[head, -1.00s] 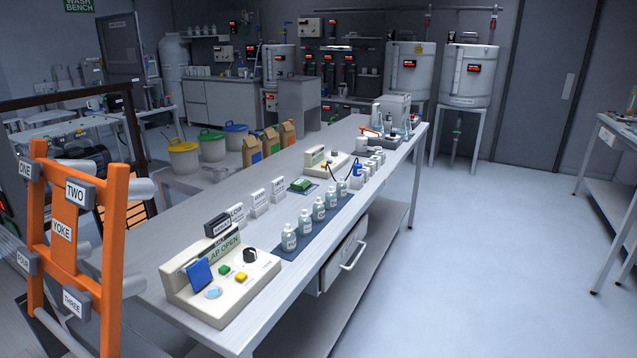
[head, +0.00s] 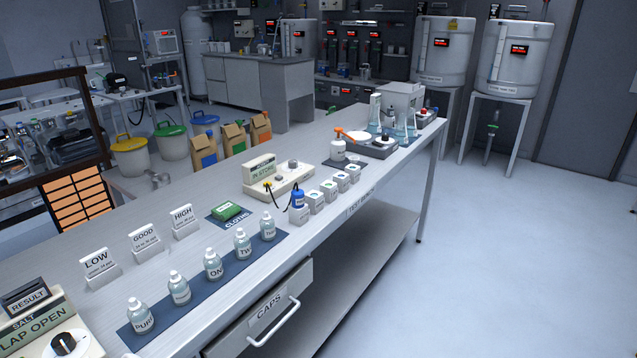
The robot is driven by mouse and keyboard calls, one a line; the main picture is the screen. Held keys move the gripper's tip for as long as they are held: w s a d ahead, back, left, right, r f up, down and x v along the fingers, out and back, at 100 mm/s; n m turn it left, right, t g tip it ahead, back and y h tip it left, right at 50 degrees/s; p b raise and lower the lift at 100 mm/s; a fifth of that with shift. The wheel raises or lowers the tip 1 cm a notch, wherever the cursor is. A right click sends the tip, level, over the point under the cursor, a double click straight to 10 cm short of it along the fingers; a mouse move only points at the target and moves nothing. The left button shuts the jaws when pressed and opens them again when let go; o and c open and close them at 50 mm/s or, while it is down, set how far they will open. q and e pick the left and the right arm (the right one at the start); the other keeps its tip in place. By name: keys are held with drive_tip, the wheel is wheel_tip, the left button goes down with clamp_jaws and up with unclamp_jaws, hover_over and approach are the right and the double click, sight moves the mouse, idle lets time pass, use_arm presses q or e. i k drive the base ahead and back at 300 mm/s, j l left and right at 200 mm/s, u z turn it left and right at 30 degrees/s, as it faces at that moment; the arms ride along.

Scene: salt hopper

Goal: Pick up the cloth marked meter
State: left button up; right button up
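A folded green cloth (head: 227,211) lies on a dark blue mat (head: 241,222) lettered CLOTHS, on the long grey bench. There is pale marking on top of the cloth, too small to read, so I cannot tell whether it says meter. I see only one green bundle there and cannot tell whether it is more than one cloth. Neither of my grippers is in view.
Several bottles (head: 213,265) stand on a blue strip in front of the cloth. Cards LOW, GOOD and HIGH (head: 184,222) stand left of it. A cream meter box (head: 278,180) and blue-capped probe (head: 297,198) are to its right. Floor (head: 500,270) beyond the bench is clear.

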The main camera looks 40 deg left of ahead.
sight(228, 210)
drive_tip(key=i+l+u, duration=0.1)
drive_tip(key=i+u, duration=0.3)
drive_tip(key=i, duration=0.15)
drive_tip(key=i+l+u, duration=0.35)
drive_tip(key=i, duration=0.15)
